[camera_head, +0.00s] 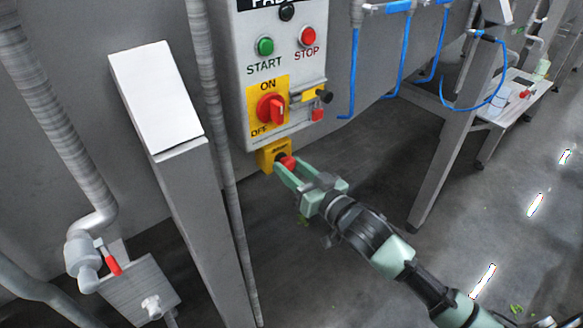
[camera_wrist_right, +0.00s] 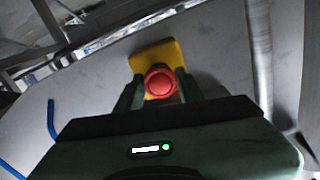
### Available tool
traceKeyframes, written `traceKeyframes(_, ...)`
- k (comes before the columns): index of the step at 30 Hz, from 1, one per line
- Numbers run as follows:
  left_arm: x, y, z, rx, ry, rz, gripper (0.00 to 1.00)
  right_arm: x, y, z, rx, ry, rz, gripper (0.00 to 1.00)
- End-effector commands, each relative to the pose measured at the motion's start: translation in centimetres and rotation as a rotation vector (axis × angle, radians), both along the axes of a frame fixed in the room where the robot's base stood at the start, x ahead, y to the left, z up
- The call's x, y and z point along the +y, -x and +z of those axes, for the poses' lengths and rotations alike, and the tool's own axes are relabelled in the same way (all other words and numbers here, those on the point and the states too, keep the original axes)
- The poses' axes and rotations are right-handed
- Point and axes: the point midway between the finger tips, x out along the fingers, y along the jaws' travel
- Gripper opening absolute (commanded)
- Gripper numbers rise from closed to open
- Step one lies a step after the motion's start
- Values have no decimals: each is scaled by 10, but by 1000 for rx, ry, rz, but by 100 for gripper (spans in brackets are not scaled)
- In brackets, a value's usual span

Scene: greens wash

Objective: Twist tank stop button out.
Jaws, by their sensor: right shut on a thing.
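The tank stop button (camera_head: 288,163) is a red mushroom head on a yellow box (camera_head: 267,156), mounted just below the grey control panel. My right gripper (camera_head: 284,170) reaches it from the lower right, with its green fingers shut on the red head. In the right wrist view the round red button (camera_wrist_right: 160,83) sits between the two fingers (camera_wrist_right: 158,92), in front of its yellow box (camera_wrist_right: 147,54). The fingers hide part of the button's sides. My left gripper is not in view.
The control panel (camera_head: 229,82) above carries a green START button (camera_head: 265,46), a red STOP button (camera_head: 308,37) and a red ON/OFF rotary switch (camera_head: 271,109). A grey post with a white sloped top (camera_head: 155,95) stands left. Blue hoses (camera_head: 354,70) hang right. The floor to the right is mostly open.

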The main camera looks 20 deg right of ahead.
Motion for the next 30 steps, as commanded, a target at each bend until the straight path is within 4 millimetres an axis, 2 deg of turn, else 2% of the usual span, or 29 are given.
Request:
traceKeyframes(8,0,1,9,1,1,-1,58,0,0,2,27,-77,0,0)
traceKeyframes(21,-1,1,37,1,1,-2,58,0,0,3,140,-389,-1,0)
traceKeyframes(30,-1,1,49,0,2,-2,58,0,0,3,203,-566,-1,0)
